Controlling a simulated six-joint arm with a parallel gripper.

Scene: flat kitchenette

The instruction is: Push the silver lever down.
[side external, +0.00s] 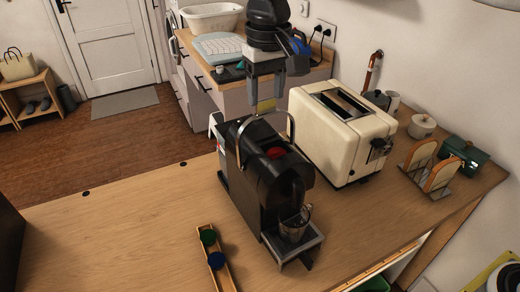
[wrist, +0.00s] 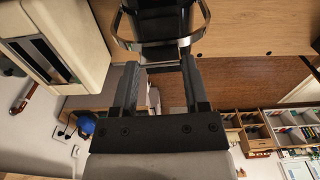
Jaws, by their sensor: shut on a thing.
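The black coffee machine (side external: 268,180) stands upright on the wooden counter. Its silver lever (side external: 240,132) is a raised loop arching over the top of the machine; it also shows in the wrist view (wrist: 122,40). My gripper (side external: 266,106) points down from above, with its fingers at the top of the loop. In the wrist view my gripper (wrist: 160,62) has its fingers on either side of the lever's crossbar, shut on it. The fingers partly hide the crossbar. A red capsule (side external: 275,153) shows in the machine's top. A clear cup (side external: 294,226) stands on its drip tray.
A cream toaster (side external: 335,140) stands close to the right of the machine. A wooden holder (side external: 223,270) with green and blue capsules lies at the front left. A toast rack (side external: 430,180) is at the right. The counter's left part is clear.

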